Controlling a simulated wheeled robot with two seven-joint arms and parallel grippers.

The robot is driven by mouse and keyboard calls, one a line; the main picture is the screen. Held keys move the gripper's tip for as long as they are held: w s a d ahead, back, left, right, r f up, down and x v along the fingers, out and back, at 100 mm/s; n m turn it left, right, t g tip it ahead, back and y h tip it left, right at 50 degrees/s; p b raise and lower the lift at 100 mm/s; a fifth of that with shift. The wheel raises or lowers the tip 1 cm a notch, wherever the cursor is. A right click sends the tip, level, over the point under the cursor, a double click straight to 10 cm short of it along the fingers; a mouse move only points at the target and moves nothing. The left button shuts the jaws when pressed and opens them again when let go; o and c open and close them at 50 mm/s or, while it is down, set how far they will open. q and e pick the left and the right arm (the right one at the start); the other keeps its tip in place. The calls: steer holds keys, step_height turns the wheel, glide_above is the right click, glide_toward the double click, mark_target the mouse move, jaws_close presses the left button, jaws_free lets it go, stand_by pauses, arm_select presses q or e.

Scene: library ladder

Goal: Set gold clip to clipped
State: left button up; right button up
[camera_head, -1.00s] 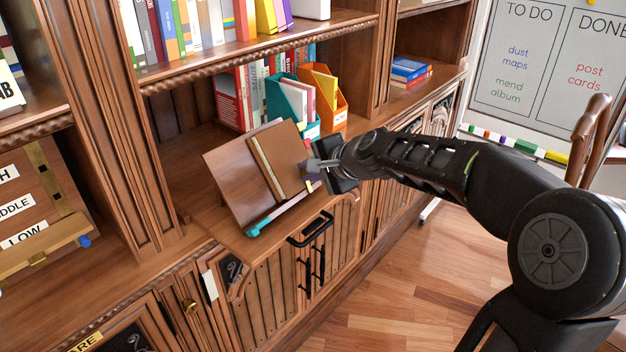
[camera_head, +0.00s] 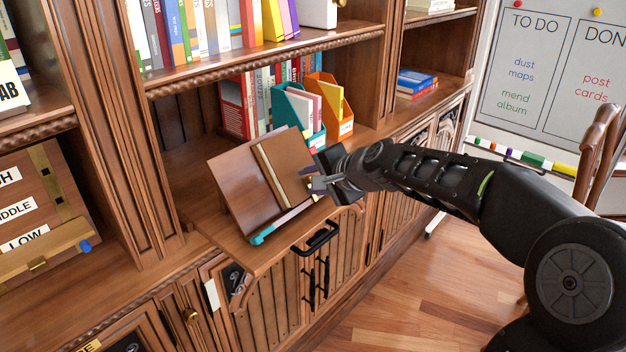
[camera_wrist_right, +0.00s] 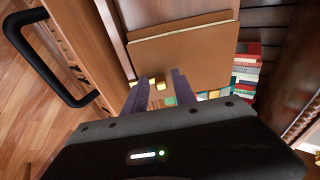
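A wooden book stand (camera_head: 235,185) with a teal-ended strip along its lower edge stands on the lower shelf. A brown book (camera_head: 285,165) leans on it, and it fills the upper middle of the right wrist view (camera_wrist_right: 190,55). Small gold pieces at the book's lower edge show in that view, one of them (camera_wrist_right: 160,86) between the fingertips; they look like the gold clip, but its state cannot be made out. My right gripper (camera_head: 318,183) is at the stand's right side, its fingers (camera_wrist_right: 158,85) apart, with no clear grip on anything. My left gripper is out of view.
A black handle (camera_head: 322,234) sticks out from the cabinet front just below the stand. A teal file holder (camera_head: 292,108) and an orange one (camera_head: 340,115) stand behind it. Open floor lies at the lower right.

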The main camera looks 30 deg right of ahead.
steer(key=shift+o, duration=0.4)
steer(key=shift+s+d+r, duration=0.1)
steer(key=shift+s+r, duration=0.1)
steer(key=v, duration=0.7)
steer(key=shift+s+p, duration=0.15)
steer(key=shift+p, duration=0.2)
